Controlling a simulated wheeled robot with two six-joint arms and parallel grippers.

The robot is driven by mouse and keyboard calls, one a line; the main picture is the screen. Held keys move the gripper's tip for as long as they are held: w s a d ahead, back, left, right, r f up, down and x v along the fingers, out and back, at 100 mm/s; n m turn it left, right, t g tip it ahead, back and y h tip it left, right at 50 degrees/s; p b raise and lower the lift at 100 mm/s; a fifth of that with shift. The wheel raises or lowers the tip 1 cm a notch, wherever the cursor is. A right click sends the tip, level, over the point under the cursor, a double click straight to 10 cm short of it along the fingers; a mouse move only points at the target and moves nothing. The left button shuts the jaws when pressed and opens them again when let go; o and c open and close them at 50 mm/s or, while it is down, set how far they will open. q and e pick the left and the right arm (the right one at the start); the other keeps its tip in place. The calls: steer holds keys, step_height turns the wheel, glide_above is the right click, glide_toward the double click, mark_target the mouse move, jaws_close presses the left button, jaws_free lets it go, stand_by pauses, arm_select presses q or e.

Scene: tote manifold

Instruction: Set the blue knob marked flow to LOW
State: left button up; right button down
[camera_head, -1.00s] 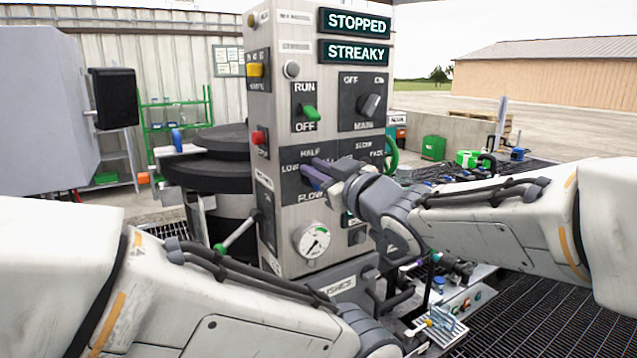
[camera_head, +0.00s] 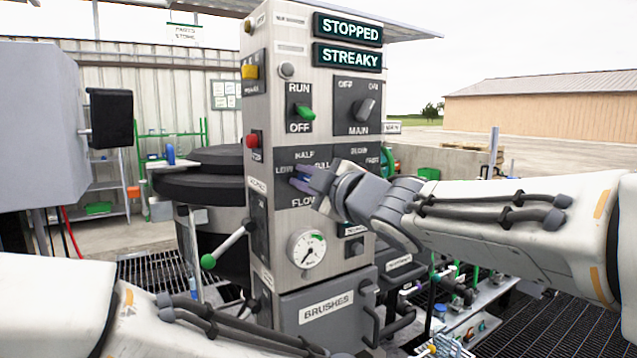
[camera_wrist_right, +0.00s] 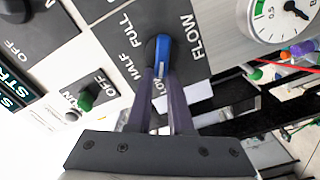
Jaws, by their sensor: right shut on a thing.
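The blue flow knob (camera_wrist_right: 164,52) sits on a dark plate on the grey control panel (camera_head: 334,241). My right gripper (camera_head: 306,178) reaches it from the right, and its purple fingers are shut on the knob. In the right wrist view the fingers (camera_wrist_right: 160,80) close around the near end of the knob. The knob's bar lies in line with the LOW word, which shows partly between the fingers; HALF and FULL are to its left. Which end is the pointer I cannot tell. My left forearm crosses the lower left; its gripper is out of view.
The displays read STOPPED (camera_head: 347,30) and STREAKY (camera_head: 347,57). A green RUN/OFF switch (camera_head: 306,113) and a MAIN knob (camera_head: 366,109) are above the flow plate. A gauge (camera_head: 307,249) is below it. A green-tipped lever (camera_head: 225,246) sticks out at the left.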

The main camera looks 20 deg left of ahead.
steer(key=shift+w+d+f, duration=0.15)
steer(key=shift+w+f, duration=0.15)
steer(key=shift+f, duration=0.15)
steer(key=c, duration=0.8)
jaws_free()
steer(key=shift+w, duration=0.1)
steer(key=shift+r, duration=0.2)
steer(key=shift+s, duration=0.25)
steer(key=v, duration=1)
steer(key=shift+d+b, duration=0.1)
steer(key=shift+b, duration=0.2)
